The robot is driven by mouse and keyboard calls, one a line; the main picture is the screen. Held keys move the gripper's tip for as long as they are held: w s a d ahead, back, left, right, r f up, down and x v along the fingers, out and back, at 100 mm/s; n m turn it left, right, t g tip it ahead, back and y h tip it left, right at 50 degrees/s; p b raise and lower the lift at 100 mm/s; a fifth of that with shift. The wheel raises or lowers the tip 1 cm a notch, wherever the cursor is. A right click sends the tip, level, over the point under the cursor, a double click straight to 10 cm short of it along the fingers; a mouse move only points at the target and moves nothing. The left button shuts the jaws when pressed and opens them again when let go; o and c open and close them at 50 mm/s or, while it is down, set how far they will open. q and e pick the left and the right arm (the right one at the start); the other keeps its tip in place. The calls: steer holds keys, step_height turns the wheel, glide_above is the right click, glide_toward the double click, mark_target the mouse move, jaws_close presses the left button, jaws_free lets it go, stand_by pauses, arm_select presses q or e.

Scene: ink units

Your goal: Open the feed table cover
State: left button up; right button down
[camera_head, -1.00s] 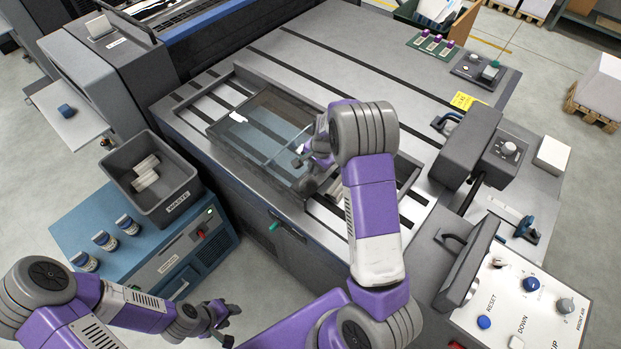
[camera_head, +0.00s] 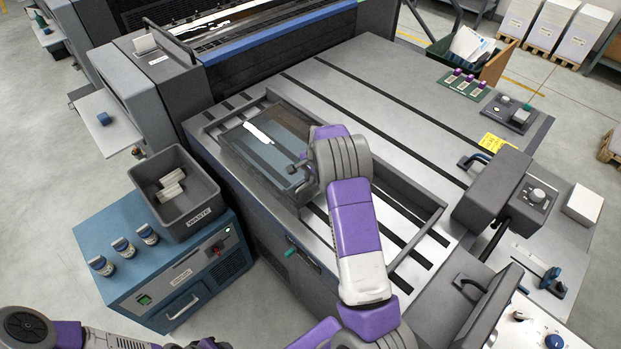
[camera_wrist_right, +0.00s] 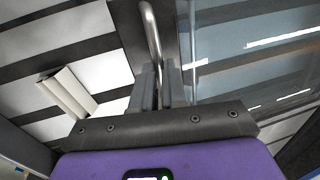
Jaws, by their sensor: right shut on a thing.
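The feed table cover (camera_head: 250,146) is a dark-framed, see-through panel at the left part of a recessed opening in the press's feed table. Its glass also fills the right of the right wrist view (camera_wrist_right: 255,50). A metal bar handle (camera_wrist_right: 151,28) stands along the cover's edge. My right gripper (camera_wrist_right: 163,82) is shut on this handle. In the head view my right gripper (camera_head: 299,170) is at the cover's right edge, partly hidden by my right forearm.
A raised rim (camera_head: 428,222) bounds the opening's right end. A grey waste bin (camera_head: 208,186) stands on a blue cabinet (camera_head: 113,262) at left. A dark block unit (camera_head: 490,190) stands at right. The wrist view shows a pale block (camera_wrist_right: 67,93) in the opening.

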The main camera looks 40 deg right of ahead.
steer(key=c, duration=1.2)
jaws_free()
steer(key=shift+o, duration=0.2)
steer(key=shift+r, duration=0.15)
step_height(320, 180, up, 7)
steer(key=s, duration=0.1)
steer(key=shift+s+d, duration=0.15)
steer(key=shift+s, duration=0.1)
steer(key=shift+r, duration=0.1)
